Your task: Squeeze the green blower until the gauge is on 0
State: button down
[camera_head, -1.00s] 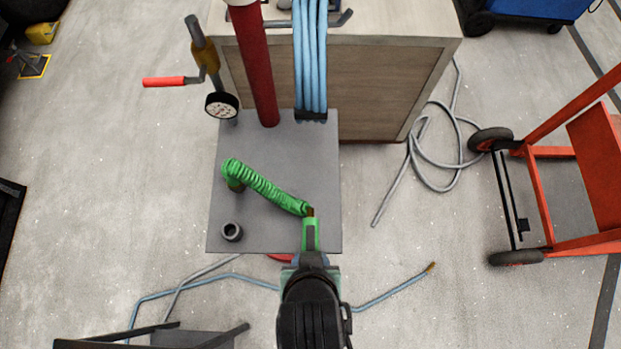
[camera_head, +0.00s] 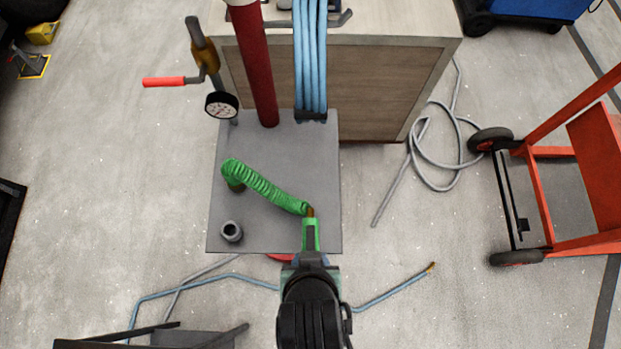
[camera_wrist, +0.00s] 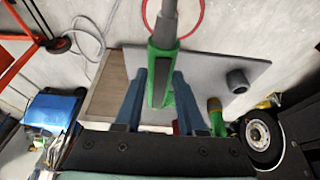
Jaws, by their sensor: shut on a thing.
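The green blower (camera_head: 311,235) hangs at the front edge of the grey plate, joined to a coiled green hose (camera_head: 265,187). My gripper (camera_head: 311,260) is shut on the blower. In the wrist view, the blower (camera_wrist: 163,58) stands between the two blue-grey fingers of my gripper (camera_wrist: 161,88), its nozzle pointing away. The round gauge (camera_head: 222,105) with a white face is on the post at the plate's back left.
The grey plate (camera_head: 285,150) carries a short pipe stub (camera_head: 232,231) and a dark red post (camera_head: 257,70). A red-handled lever (camera_head: 165,82) sticks out left of the gauge. Blue hoses (camera_head: 311,55) hang behind. A red hand truck (camera_head: 560,170) stands at right.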

jog(key=shift+f, duration=0.2)
jog(key=shift+f+b, duration=0.5)
jog(key=shift+f, duration=0.2)
jog(key=shift+f, duration=0.1)
jog(key=c, duration=1.1)
grip_release()
grip_shut()
